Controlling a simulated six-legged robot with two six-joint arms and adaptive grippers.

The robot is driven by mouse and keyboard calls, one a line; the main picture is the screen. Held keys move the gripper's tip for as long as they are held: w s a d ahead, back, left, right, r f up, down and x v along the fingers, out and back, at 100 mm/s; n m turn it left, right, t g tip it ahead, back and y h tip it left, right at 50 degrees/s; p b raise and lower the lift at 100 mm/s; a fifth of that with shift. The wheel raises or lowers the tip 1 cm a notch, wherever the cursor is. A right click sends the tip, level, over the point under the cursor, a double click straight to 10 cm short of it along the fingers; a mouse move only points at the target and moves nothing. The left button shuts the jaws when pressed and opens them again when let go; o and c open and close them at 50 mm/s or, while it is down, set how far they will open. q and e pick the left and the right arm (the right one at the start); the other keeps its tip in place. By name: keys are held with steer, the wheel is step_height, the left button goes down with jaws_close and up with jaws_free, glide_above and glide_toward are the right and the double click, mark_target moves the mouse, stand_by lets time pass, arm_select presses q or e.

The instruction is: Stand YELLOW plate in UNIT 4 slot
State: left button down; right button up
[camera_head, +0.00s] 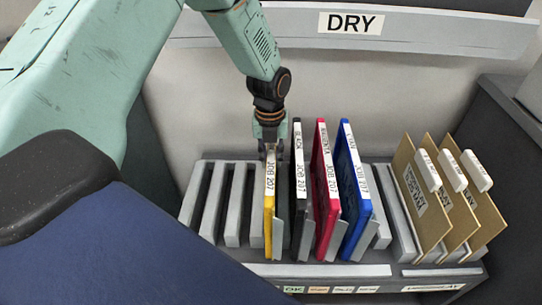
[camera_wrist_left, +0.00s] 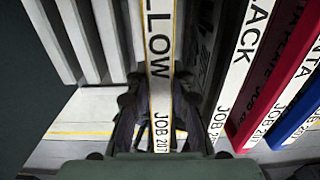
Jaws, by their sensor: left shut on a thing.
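The yellow plate (camera_head: 270,205) stands upright in the grey slotted rack (camera_head: 198,193), just left of the black plate. Its front edge sits about level with the other plates; its bottom is hidden, so I cannot tell whether it rests fully in the slot. My left gripper (camera_head: 270,146) points down and is shut on its upper edge. In the left wrist view the fingers (camera_wrist_left: 158,108) close on both sides of the yellow plate (camera_wrist_left: 158,45), whose label reads "LLOW" and "JOB 207". No unit number is readable. My right gripper is not in view.
Black (camera_head: 300,190), magenta (camera_head: 325,190) and blue (camera_head: 352,190) plates stand close to the right. Several slots left of the yellow plate are empty. Tan tabbed cards (camera_head: 420,205) stand at the right end. A "DRY" sign (camera_head: 351,23) is on the ledge behind.

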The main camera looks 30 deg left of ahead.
arm_select(q)
steer(key=shift+f, duration=0.35)
stand_by(0.4)
steer(key=c, duration=1.1)
jaws_free()
steer(key=shift+r, duration=0.1)
step_height(320, 180, up, 12)
steer(key=shift+s+a, duration=0.1)
step_height(320, 180, up, 5)
steer(key=p, duration=0.5)
steer(key=shift+p, duration=0.4)
